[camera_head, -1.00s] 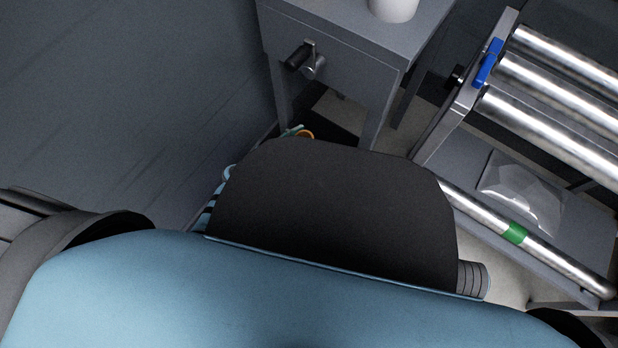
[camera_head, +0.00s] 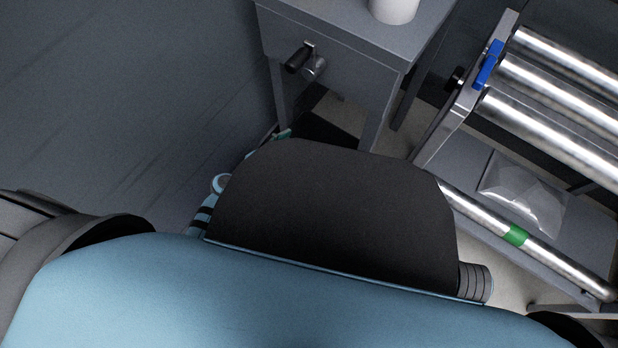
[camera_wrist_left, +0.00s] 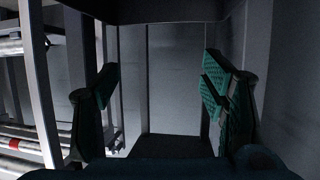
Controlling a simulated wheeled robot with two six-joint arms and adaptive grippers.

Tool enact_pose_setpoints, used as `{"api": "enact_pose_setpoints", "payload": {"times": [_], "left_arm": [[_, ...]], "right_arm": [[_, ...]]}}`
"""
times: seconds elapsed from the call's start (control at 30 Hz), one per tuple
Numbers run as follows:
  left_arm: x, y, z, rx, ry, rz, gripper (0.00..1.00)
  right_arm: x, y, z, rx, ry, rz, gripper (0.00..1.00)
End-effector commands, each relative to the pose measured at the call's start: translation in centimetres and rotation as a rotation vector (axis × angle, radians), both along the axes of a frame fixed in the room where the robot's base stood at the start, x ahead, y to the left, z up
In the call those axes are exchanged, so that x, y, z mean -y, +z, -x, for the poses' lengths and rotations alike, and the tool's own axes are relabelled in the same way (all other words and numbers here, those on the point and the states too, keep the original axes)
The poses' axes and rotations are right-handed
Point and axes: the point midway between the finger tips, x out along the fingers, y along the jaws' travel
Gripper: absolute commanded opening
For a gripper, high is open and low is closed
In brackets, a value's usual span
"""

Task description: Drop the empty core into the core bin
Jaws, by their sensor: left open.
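My left gripper (camera_head: 282,135) barely shows in the head view, as a teal tip past the dark part of my own body. In the left wrist view my left gripper (camera_wrist_left: 160,72) has its two teal fingers wide apart with nothing between them. A dark, flat-looking shape (camera_wrist_left: 174,146) lies low beyond the fingers; I cannot tell whether it is the core bin. I see no core in the current views. My right gripper is out of view.
A grey cabinet (camera_head: 335,55) with a black handle bears a white cylinder (camera_head: 393,8). At right stands a rack with steel rollers (camera_head: 560,95) and a blue clip (camera_head: 488,64). A clear plastic bag (camera_head: 522,192) lies on its lower shelf. A grey wall fills the left.

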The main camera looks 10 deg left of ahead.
Motion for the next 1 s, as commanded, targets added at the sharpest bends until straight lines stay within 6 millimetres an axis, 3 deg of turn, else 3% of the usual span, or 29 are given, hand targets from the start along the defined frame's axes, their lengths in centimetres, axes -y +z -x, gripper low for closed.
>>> {"api": "enact_pose_setpoints", "payload": {"times": [0.2,0.33,1.0], "left_arm": [[-2.9,2.3,4.9,-0.001,-0.003,-0.003,0.66],[-4.0,3.1,6.6,-0.001,-0.002,-0.002,0.66],[-4.2,3.4,7.0,-0.001,-0.001,0.001,0.66]], "right_arm": [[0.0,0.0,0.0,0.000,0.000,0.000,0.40],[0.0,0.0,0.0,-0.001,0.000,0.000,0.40],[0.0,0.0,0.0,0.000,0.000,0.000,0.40]]}}
